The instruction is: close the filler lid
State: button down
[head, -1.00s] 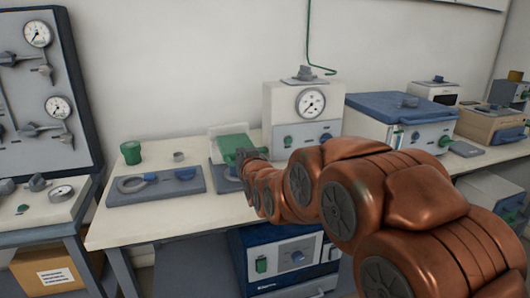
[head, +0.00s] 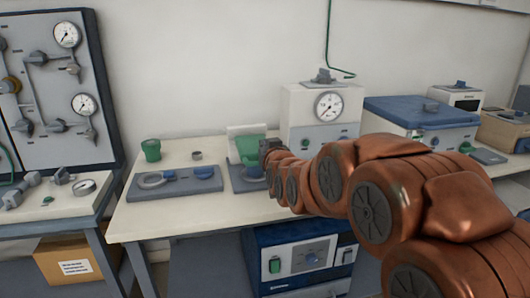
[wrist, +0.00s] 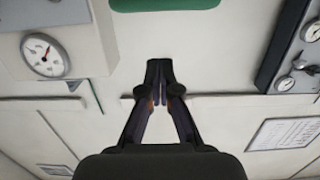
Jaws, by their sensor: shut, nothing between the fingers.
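A green block-like part (head: 250,147) with a pale upright panel (head: 246,130) behind it stands on a grey base plate (head: 245,183) on the bench. It seems to be the filler with its lid raised, though I cannot tell the hinge. My gripper (head: 270,148) is just right of the green part in the head view; my arm partly hides the base, and I cannot tell whether they touch. In the wrist view my gripper (wrist: 158,72) is shut and empty.
Left of it are a grey plate (head: 178,188) with a ring and blue knob, a small grey cylinder (head: 197,156) and a green cup (head: 151,150). A white gauge box (head: 303,113) stands behind right.

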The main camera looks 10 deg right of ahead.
jog(key=s+d+f+g, duration=0.2)
jog(key=s+f+g, duration=0.2)
jog(key=s+f, duration=0.6)
jog(key=s+d+f+g, duration=0.1)
jog(key=s+f+g, duration=0.5)
jog(key=s, duration=0.6)
jog(key=s+d+f+g+h, duration=0.15)
jog(key=s+g, duration=0.25)
jog(key=s, duration=0.9)
jog(key=s+d+f+g, duration=0.1)
jog(key=s+f+g, duration=0.25)
jog(key=s, duration=0.85)
jog(key=s+r+p, duration=0.2)
jog(key=r+p, duration=0.8)
jog(key=r, duration=0.1)
jog(key=s+r+g+p, duration=0.1)
jog(key=s+r+p, duration=0.1)
jog(key=r+p, duration=0.8)
jog(key=shift+d+r+m+p, duration=0.15)
jog(key=shift+r+m+p, duration=0.25)
jog(key=shift+r, duration=0.55)
